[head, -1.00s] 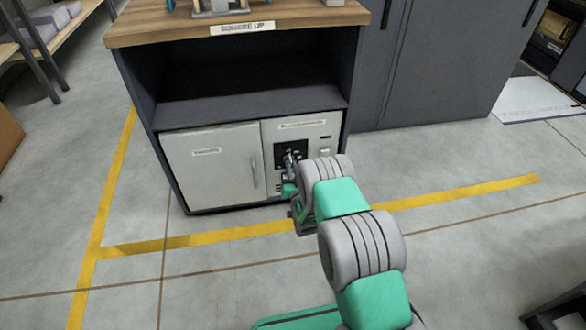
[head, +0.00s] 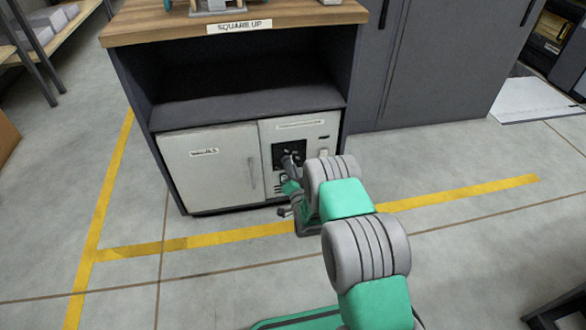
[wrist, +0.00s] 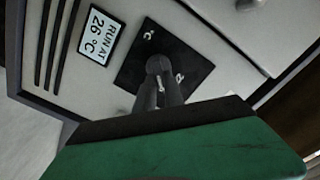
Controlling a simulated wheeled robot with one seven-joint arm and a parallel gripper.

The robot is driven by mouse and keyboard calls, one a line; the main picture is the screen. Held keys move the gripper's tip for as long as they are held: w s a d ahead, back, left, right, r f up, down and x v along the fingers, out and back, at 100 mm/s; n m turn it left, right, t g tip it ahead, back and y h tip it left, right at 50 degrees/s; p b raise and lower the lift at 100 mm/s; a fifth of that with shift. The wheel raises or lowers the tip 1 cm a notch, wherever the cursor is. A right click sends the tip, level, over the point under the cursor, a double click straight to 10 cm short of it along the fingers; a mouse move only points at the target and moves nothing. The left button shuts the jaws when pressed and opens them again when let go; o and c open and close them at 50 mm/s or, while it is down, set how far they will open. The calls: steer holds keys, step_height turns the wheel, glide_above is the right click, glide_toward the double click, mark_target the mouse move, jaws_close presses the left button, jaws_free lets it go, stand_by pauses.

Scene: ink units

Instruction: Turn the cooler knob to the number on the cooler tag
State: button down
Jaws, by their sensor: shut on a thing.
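The cooler (head: 212,168) is a pale cabinet low in the dark bench, with a control panel on its right side. The panel has a black dial plate (head: 277,152), also in the wrist view (wrist: 190,65), where it looks tilted, with a few pale marks too small to read surely. The cooler tag (wrist: 98,34) reads "RUN AT 26 °C". My gripper (wrist: 162,88) is shut on the round grey knob (wrist: 158,64) at the middle of the plate. The fingers hide part of the knob and the lower plate. In the head view my arm hides the lower panel.
The bench's open shelf (head: 250,100) above the cooler is empty. Its wooden top (head: 150,25) carries a "SQUARE UP" label. A dark cabinet (head: 440,70) stands to the right. Dark slots (wrist: 62,45) lie beside the tag. The floor in front is clear, with yellow lines.

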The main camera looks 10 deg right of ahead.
steer(key=shift+w+r, duration=0.1)
steer(key=c, duration=1.4)
jaws_free()
steer(key=shift+c, duration=0.2)
steer(key=s+p, duration=0.1)
steer(key=s, duration=0.7)
steer(key=shift+p, duration=0.4)
steer(key=shift+w, duration=0.1)
